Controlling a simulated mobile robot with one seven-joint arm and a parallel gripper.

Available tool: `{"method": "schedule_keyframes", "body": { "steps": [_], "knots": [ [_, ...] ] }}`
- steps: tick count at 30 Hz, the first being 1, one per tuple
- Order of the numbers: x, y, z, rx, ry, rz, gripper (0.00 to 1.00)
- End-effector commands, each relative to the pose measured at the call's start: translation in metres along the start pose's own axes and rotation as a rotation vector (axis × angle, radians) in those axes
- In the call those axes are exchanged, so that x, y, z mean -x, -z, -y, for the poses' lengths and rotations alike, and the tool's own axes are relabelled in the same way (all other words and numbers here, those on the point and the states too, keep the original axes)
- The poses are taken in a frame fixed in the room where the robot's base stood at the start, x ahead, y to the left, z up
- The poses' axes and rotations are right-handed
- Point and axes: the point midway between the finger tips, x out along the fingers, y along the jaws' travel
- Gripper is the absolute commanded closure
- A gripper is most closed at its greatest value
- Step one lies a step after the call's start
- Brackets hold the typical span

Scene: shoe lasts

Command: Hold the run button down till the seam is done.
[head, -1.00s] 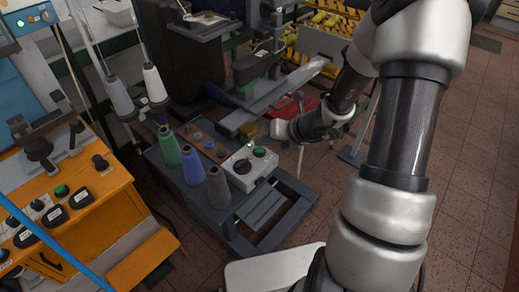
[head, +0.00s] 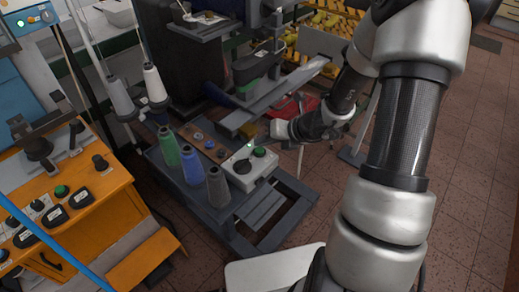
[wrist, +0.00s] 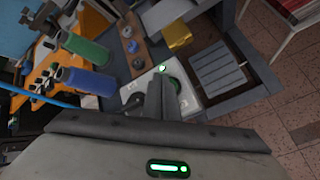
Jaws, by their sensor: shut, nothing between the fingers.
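A pale control box (head: 262,179) stands on the front corner of the dark machine bench. It carries a green button (head: 260,152), a black knob (head: 242,166) and a small lit green lamp (head: 250,146). In the wrist view, my gripper (wrist: 163,82) is shut and empty, its fingers reaching over the box (wrist: 134,93). The fingers partly hide the button (wrist: 180,88), and the lamp (wrist: 162,68) glows just beyond them. I cannot tell whether the fingertips press the button. In the head view, my gripper (head: 278,131) is beside the box, its fingertips unclear.
Green, blue and grey thread spools (head: 193,169) stand left of the box. A brass-coloured block (head: 249,131) is close behind it. The dark sewing machine (head: 256,66) rises at the back. An orange cabinet (head: 120,180) is at left. Open tiled floor lies right.

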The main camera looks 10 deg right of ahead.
Motion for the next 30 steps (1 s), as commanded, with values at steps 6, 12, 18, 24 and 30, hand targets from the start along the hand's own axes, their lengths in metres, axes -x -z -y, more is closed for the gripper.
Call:
{"method": "schedule_keyframes", "body": {
  "steps": [6, 12, 18, 24, 30],
  "knots": [
    [0.0000, 0.0000, 0.0000, 0.000, 0.000, 0.000, 1.00],
    [-0.0023, 0.0017, 0.0016, 0.000, 0.000, 0.000, 1.00],
    [-0.0067, 0.0048, 0.0048, 0.000, 0.000, 0.000, 1.00],
    [-0.0060, 0.0043, 0.0043, 0.000, 0.000, 0.000, 1.00],
    [-0.0065, 0.0047, 0.0047, 0.000, 0.000, 0.000, 1.00]
  ]
}}
